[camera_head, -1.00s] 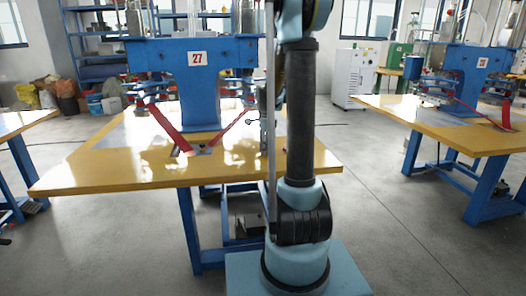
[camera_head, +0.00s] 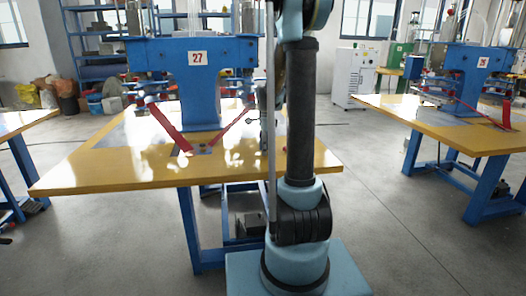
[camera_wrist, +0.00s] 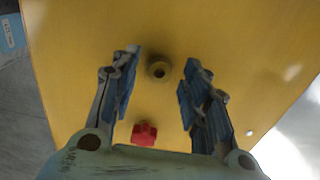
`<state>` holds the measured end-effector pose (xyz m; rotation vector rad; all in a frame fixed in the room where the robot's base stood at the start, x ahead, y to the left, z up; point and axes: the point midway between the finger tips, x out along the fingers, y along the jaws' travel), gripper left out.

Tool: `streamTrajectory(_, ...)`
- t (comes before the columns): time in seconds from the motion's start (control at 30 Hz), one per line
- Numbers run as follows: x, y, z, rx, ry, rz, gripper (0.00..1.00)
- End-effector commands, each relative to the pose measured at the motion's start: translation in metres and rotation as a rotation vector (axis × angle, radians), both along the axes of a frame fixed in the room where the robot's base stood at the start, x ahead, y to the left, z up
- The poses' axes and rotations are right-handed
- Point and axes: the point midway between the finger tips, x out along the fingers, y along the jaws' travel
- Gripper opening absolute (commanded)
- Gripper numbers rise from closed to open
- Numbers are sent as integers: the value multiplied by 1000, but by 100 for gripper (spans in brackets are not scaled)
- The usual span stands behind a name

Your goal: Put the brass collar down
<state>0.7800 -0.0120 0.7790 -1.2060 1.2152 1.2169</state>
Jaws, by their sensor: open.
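The brass collar (camera_wrist: 159,69) is a small ring with a dark hole, on the yellow tabletop in the wrist view. My gripper (camera_wrist: 161,60) is open, with one finger on each side of the collar and a visible gap to both. Nothing is held between the fingers. I cannot make out the collar in the head view, where my arm covers part of the table.
A red star-shaped knob (camera_wrist: 144,133) lies near the palm side of my gripper. The yellow table (camera_head: 110,172) carries a blue machine (camera_head: 198,90) marked 27 with red straps. A small pale item (camera_wrist: 249,132) lies at right in the wrist view.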

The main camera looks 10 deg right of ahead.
Motion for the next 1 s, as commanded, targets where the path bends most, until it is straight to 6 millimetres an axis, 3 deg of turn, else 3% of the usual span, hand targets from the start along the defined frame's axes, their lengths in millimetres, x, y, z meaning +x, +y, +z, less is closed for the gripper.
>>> streamTrajectory(0.6, 1, -1, 96, 0, 0, -2, 42)
streamTrajectory(0.87, -1, -1, 114, 0, -1, 5, 42)
streamTrajectory(1.0, -20, -1, 118, 0, -9, 71, 42)
